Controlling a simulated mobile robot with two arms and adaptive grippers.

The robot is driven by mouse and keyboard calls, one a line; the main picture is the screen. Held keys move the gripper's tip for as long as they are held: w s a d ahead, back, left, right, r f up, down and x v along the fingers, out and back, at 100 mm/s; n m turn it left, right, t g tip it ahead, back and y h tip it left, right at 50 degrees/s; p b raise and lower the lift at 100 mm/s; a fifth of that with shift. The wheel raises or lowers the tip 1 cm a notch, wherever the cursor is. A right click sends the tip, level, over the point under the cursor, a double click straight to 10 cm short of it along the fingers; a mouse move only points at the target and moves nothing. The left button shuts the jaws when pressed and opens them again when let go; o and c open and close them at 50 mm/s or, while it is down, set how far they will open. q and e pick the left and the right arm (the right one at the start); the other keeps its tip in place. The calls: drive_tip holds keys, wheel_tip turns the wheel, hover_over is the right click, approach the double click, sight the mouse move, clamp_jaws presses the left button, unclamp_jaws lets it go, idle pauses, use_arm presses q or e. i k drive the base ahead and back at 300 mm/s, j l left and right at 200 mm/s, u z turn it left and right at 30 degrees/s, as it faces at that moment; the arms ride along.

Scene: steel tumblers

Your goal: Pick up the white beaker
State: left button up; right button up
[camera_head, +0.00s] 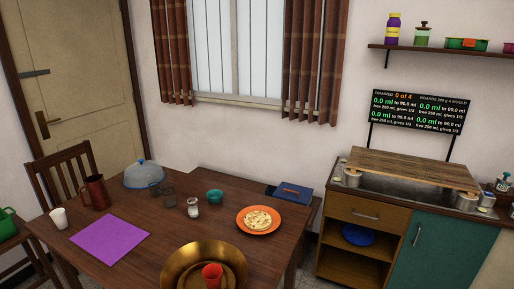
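A white beaker (59,218) stands upright near the left edge of the wooden table (185,243). It is to the left of a brown jug (96,192) and beside a purple mat (110,239), apart from both. Neither of my grippers is in view.
The table also holds a blue-grey dome (144,174), dark glasses, a salt shaker (193,208), a teal bowl (215,196), an orange plate (243,223) and a brass bowl (179,264) with a red cup (212,275). A chair (60,172) stands behind. Steel tumblers (352,177) stand by the sink.

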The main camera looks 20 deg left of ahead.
sight(59, 216)
drive_tip(key=u, duration=2.1)
drive_tip(key=i+j+z, duration=0.2)
drive_tip(key=z, duration=0.15)
drive_tip(key=i+j+z, duration=0.2)
drive_tip(key=j+z, duration=0.2)
drive_tip(key=i+j+z, duration=0.1)
drive_tip(key=j+z, duration=0.25)
drive_tip(key=i+j+z, duration=0.1)
drive_tip(key=j+z, duration=0.25)
